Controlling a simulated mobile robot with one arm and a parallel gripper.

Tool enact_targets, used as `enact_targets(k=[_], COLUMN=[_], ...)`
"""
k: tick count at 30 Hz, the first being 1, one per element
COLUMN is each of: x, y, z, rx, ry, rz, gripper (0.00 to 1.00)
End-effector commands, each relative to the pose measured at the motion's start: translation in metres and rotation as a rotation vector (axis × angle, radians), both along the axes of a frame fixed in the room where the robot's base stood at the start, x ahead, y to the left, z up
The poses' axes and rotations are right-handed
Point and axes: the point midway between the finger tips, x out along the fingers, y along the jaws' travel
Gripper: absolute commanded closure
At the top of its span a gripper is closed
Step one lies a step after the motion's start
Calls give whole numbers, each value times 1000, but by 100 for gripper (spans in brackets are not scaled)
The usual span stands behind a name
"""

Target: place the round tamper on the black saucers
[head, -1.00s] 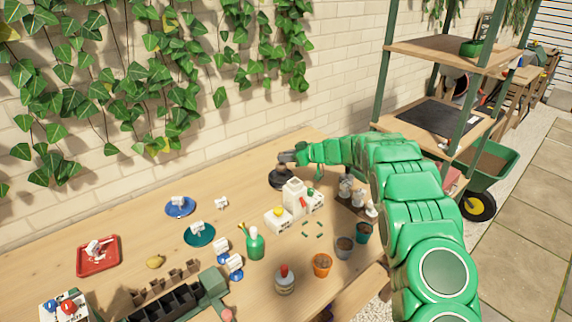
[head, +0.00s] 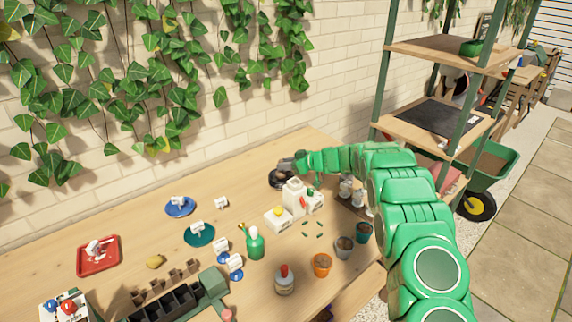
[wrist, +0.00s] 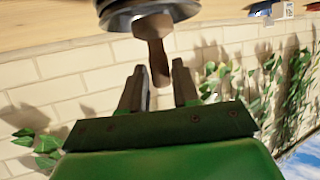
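The round tamper (wrist: 159,55) shows in the wrist view, its wooden handle pointing toward my gripper and a round metal disc at its far end, cut off by the top edge. My gripper (wrist: 159,68) has its fingers on both sides of the handle. Narrow gaps show beside the handle, so the fingers look open around it. In the head view my gripper (head: 290,162) is over the black saucers (head: 273,183) at the back of the table. The tamper is small and partly hidden there; whether its disc touches the saucers is unclear.
A white block stand (head: 293,195) with small parts is just in front of the saucers. Small bottles (head: 345,188), pots (head: 321,265) and a green bottle (head: 254,244) stand nearby. The brick wall (head: 250,130) rises behind. Bare table lies left of the saucers.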

Motion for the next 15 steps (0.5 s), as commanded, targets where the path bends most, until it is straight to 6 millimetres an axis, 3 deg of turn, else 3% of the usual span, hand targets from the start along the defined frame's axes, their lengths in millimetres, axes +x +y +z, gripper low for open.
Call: enact_targets(k=[3,15], x=[0,-1], y=[0,-3], z=[0,5], rx=[0,0], ry=[0,0], rz=[0,-1], gripper=[52,52])
